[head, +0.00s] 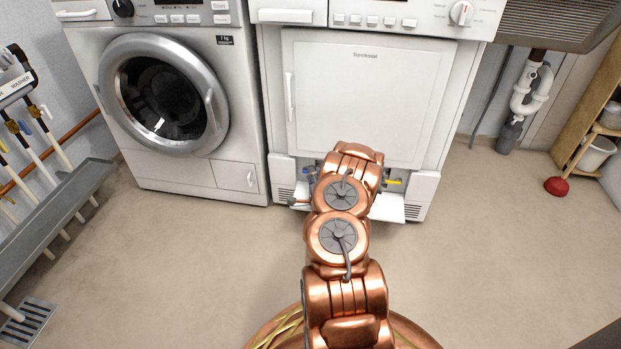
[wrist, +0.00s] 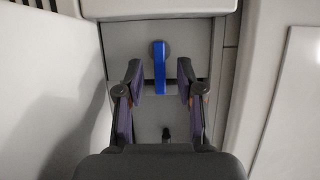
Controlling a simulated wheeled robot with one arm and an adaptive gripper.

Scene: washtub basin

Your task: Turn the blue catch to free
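The blue catch (wrist: 159,68) is a narrow lever hanging straight down from a round grey pivot on a grey panel, in the wrist view. My gripper (wrist: 160,77) is open, with one dark finger on each side of the catch. A gap shows between the catch and each finger. In the head view a small bit of blue, the catch (head: 309,171), shows at the left of the opening low on the white dryer (head: 365,100). My copper arm hides the middle of that opening, and my fingers cannot be made out there.
A yellow catch (head: 393,181) shows right of my arm, above a white lowered flap (head: 395,208). A small dark peg (wrist: 166,132) sits below the blue catch. A washing machine (head: 165,110) stands to the left.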

